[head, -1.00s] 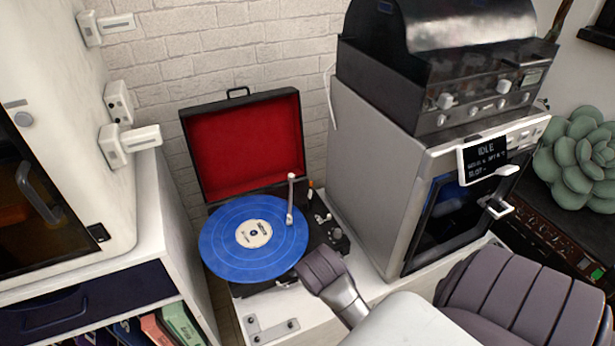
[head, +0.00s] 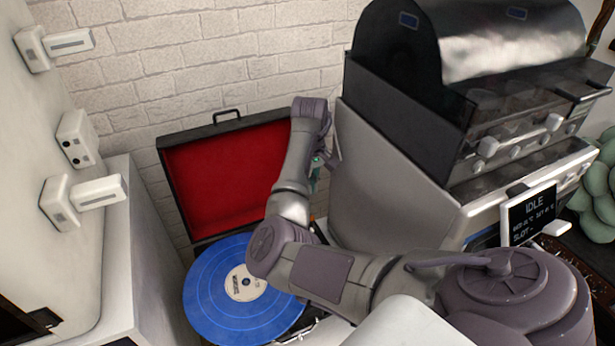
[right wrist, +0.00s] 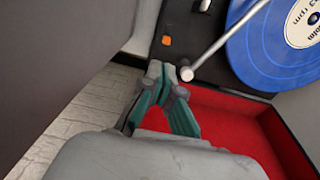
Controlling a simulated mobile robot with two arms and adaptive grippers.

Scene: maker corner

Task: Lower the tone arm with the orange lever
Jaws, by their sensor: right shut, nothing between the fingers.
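The record player holds a blue record (head: 215,292), which also shows in the right wrist view (right wrist: 280,45). The pale tone arm (right wrist: 228,38) runs from its pivot near my right fingertips toward the record. The small orange lever (right wrist: 167,40) stands on the black deck, a little beyond my fingertips in the right wrist view. My right gripper (right wrist: 168,78) is shut and empty, pointing at the deck. In the head view my right gripper (head: 316,178) hangs near the lid's right edge, and my arm hides the tone arm and most of the deck.
The open red-lined lid (head: 225,185) stands behind the record. A grey machine (head: 385,185) with a dark-hooded unit on top rises close to the right of my gripper. A white cabinet (head: 125,240) is at left, and the brick wall (head: 230,60) is behind.

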